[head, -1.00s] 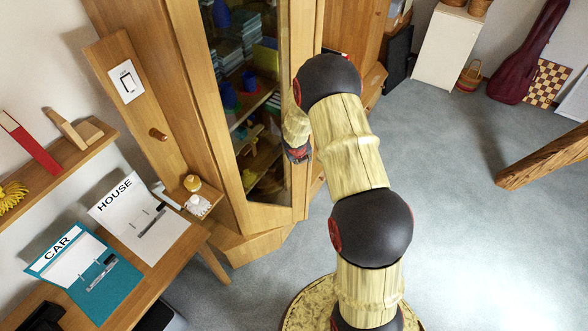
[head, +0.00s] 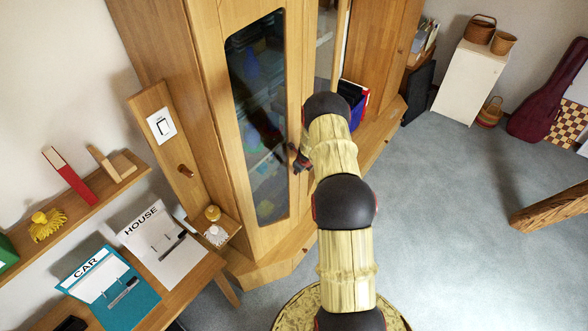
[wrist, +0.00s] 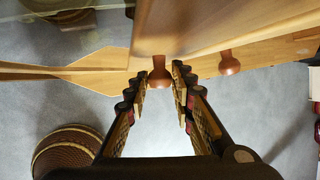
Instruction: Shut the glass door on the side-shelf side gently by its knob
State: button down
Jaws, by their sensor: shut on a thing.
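The glass door (head: 238,150) on the side-shelf side of the tall wooden cabinet (head: 200,70) lies flush or nearly flush with the front; I cannot tell if it is fully shut. My gripper (head: 299,160) is at this door's right edge, partly hidden by my arm. In the wrist view, the round wooden knob (wrist: 160,76) sits between my fingertips, and my gripper (wrist: 158,84) is shut on it. A second knob (wrist: 229,63) is to its right, clear of the fingers. The side shelf (head: 228,230) is left of the cabinet and holds small items.
A second glass door (head: 325,40) is on the cabinet's right part. A desk (head: 222,290) with labelled folders stands at the lower left. A wooden beam (head: 550,207) slants in at the right. The grey floor (head: 440,220) between is open. A woven basket (wrist: 65,150) shows in the wrist view.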

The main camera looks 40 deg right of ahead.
jog(key=shift+w+r, duration=0.2)
jog(key=shift+w, duration=0.1)
jog(key=c, duration=1.5)
grip_release()
jog(key=shift+w+f, duration=0.1)
jog(key=shift+w, duration=0.05)
jog(key=v, duration=1.2)
jog(key=shift+f, duration=0.15)
